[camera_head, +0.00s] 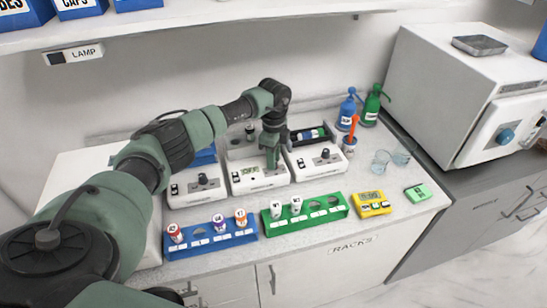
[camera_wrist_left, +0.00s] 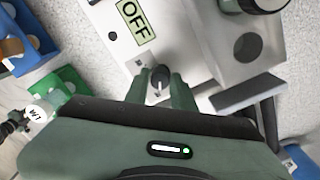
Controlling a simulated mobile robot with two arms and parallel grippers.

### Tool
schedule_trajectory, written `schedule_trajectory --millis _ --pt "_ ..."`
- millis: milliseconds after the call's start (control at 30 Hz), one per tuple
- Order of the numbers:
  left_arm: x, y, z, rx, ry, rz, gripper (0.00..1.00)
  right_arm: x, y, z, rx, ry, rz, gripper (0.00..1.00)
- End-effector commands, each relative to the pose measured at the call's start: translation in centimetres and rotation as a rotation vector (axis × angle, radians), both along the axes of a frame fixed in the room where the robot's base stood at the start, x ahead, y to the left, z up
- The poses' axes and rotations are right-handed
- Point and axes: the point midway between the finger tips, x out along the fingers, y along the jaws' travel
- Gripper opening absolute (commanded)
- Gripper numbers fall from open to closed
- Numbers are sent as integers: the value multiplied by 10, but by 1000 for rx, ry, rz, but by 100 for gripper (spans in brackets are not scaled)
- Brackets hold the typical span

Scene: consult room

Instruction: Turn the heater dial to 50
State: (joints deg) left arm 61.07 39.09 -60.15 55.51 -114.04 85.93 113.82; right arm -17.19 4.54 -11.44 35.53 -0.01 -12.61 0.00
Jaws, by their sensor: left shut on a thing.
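The heater (camera_head: 246,187) is the middle one of three white boxes on the counter, and it has a small green display. In the left wrist view, the display (camera_wrist_left: 134,20) on the heater (camera_wrist_left: 105,47) reads OFF. The black dial (camera_wrist_left: 159,74) sits beside it, with a pale pointer line on its top. My left gripper (camera_head: 272,164) reaches down onto the heater from above. In the left wrist view its fingers (camera_wrist_left: 159,90) are shut on the dial from both sides. In the head view the gripper hides the dial. My right gripper is not in view.
White boxes with dials stand to the left (camera_head: 197,187) and right (camera_head: 318,160). In front are a blue rack (camera_head: 210,240) and a green rack (camera_head: 305,215) with capped vials, and a yellow timer (camera_head: 372,204). Spray bottles (camera_head: 347,112) and a white oven (camera_head: 440,90) stand at the right.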

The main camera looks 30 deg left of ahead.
Motion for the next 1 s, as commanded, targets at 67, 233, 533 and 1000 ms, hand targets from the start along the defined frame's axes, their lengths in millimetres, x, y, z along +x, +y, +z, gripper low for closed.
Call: schedule_trajectory --millis 67,233,533,1000 --pt "2 2 3 2 -8 10 0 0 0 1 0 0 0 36" --pt "2 2 3 2 -8 13 0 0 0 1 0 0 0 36" --pt "2 1 3 1 -7 12 46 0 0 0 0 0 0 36" --pt "2 1 17 1 -7 9 46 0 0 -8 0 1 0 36"
